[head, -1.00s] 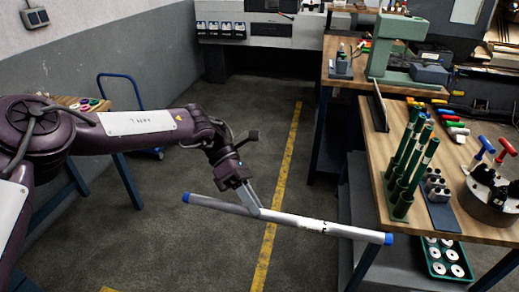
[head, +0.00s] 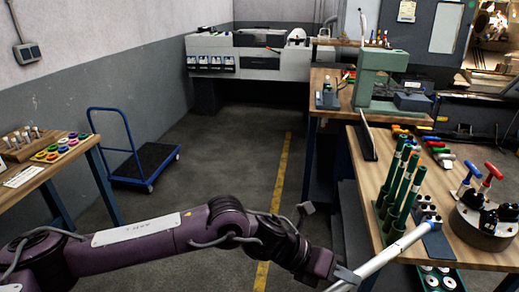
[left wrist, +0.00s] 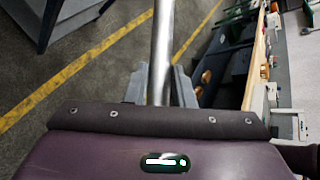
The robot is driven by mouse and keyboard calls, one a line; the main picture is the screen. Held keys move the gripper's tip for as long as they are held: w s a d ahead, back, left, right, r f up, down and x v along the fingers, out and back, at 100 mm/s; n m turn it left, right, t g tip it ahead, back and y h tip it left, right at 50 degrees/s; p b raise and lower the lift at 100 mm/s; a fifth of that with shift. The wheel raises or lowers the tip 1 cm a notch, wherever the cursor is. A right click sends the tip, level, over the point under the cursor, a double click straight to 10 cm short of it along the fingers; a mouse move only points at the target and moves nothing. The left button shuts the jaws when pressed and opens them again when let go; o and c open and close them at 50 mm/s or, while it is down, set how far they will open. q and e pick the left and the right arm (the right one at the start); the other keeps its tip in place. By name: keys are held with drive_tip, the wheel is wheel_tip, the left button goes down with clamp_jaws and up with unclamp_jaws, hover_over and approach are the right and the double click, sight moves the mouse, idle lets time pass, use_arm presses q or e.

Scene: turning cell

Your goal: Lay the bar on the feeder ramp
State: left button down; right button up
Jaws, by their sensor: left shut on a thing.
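The bar (head: 395,249) is a long pale metal rod. My left gripper (head: 345,278) is shut on it at the bottom of the head view. In the left wrist view the bar (left wrist: 162,45) runs straight away between the fingers (left wrist: 160,90). A long pale machine (head: 255,61) stands far off at the back; I cannot make out a feeder ramp for certain. My right gripper is out of view.
A blue trolley (head: 140,160) and a side table (head: 40,165) stand at left. The floor between is clear.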

use_arm(q)
drive_tip(key=w+a+r+n+t+y, duration=0.1)
drive_tip(key=w+a+n+t+y, duration=0.1)
drive_tip(key=w+a+n+t, duration=0.4)
drive_tip(key=w+a+r+n+t+y, duration=0.2)
drive_tip(key=a+n+t, duration=0.25)
drive_tip(key=a, duration=0.35)
drive_tip(key=s+a+f+n+t+y, duration=0.1)
drive_tip(key=s+a+n+y, duration=0.1)
drive_tip(key=a, duration=0.9)
drive_tip(key=s+a+f+n+t+y, duration=0.1)
drive_tip(key=a+n+y, duration=0.4)
drive_tip(key=a, duration=0.5)
drive_tip(key=shift+s+a+f+n+y, duration=0.3)
drive_tip(key=shift+s+a+f+n, duration=0.1)
drive_tip(key=shift+n, duration=0.35)
